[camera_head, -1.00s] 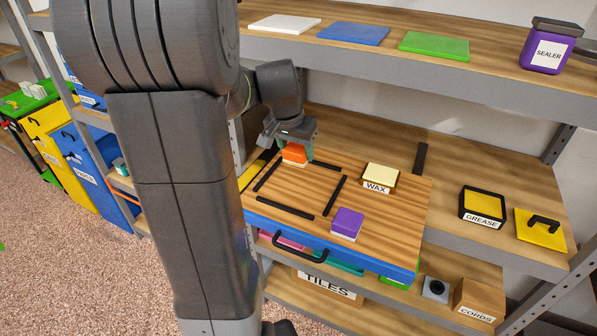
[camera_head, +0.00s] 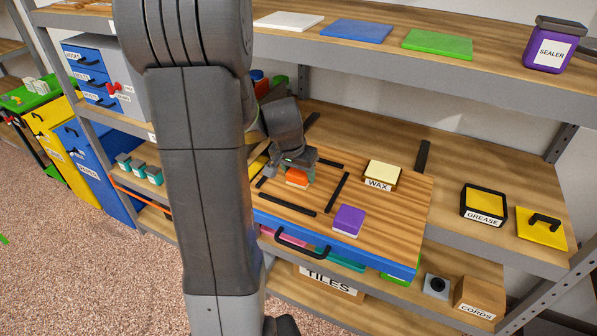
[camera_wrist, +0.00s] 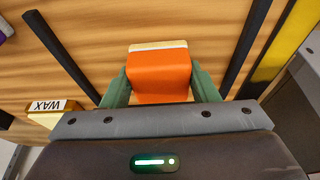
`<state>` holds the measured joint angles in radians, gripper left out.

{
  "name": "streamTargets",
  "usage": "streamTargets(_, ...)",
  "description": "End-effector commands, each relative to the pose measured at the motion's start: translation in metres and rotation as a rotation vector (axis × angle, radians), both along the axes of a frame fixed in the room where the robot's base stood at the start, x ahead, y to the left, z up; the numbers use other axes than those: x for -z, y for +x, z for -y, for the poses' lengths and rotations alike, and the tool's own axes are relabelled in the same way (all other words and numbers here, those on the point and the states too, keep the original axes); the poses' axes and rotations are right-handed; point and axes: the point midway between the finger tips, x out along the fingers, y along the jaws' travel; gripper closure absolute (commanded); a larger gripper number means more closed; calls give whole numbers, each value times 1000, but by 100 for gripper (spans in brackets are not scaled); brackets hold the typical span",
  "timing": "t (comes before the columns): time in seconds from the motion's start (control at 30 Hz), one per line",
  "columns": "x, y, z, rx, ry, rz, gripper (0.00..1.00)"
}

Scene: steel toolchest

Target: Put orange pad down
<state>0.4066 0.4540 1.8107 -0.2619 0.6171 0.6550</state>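The orange pad (camera_head: 297,178) has a pale base layer. It is low over the wooden top (camera_head: 388,229), inside the area marked by black strips, and I cannot tell whether it touches the wood. My gripper (camera_head: 294,168) is above it. In the wrist view the orange pad (camera_wrist: 160,72) sits between the green fingers of my gripper (camera_wrist: 160,90), which press against both its sides. The near part of the pad is hidden by the gripper body.
Black strips (camera_head: 289,203) lie around the pad. A purple pad (camera_head: 348,219) and the yellow WAX block (camera_head: 382,173) stand to the right on the same top. The GREASE holder (camera_head: 484,204) and a yellow lid (camera_head: 542,229) are farther right. A shelf (camera_head: 480,75) overhangs behind.

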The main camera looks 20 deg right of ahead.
Motion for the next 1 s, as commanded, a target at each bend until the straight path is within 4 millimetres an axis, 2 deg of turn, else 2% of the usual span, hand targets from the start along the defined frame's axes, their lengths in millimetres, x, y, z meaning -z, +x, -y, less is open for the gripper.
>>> streamTargets(0.03, 0, 0, 0, 0, 0, 0, 38)
streamTargets(0.1, 0, 0, 0, 0, 0, 0, 25)
streamTargets(0.37, 0, 0, 0, 0, 0, 0, 24)
streamTargets(0.57, -9, 0, -1, 0, -2, 3, 24)
streamTargets(1.0, -82, -15, -20, -1, -1, 5, 24)
